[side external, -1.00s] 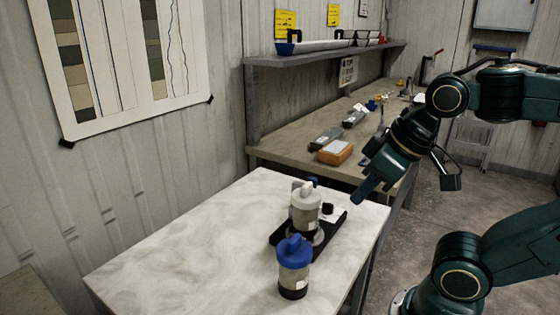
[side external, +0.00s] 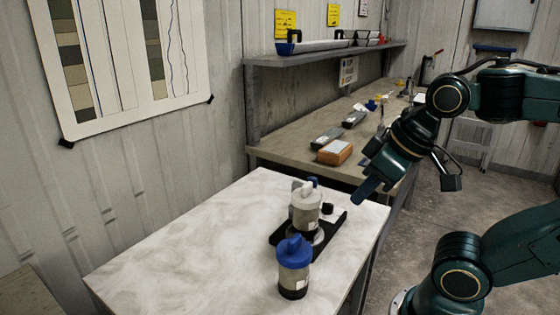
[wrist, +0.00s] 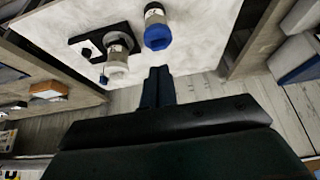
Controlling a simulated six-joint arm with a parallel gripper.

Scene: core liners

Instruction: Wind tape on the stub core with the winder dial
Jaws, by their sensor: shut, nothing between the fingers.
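A small black knob (side external: 327,208), which looks like the dial, sits beside that core; the knob also shows in the wrist view (wrist: 86,52). A blue-capped core (side external: 293,268) stands upright on the table in front of the base. It also shows in the wrist view (wrist: 157,32). I cannot tell which is the stub core. My gripper (side external: 362,197) is shut and empty, raised to the right of the winder, touching nothing.
The left part of the white table (side external: 190,245) is bare. A grey workbench (side external: 285,146) behind it holds an orange-brown block (side external: 335,152) and dark trays. A wall shelf (side external: 325,54) with long core trays hangs above the bench.

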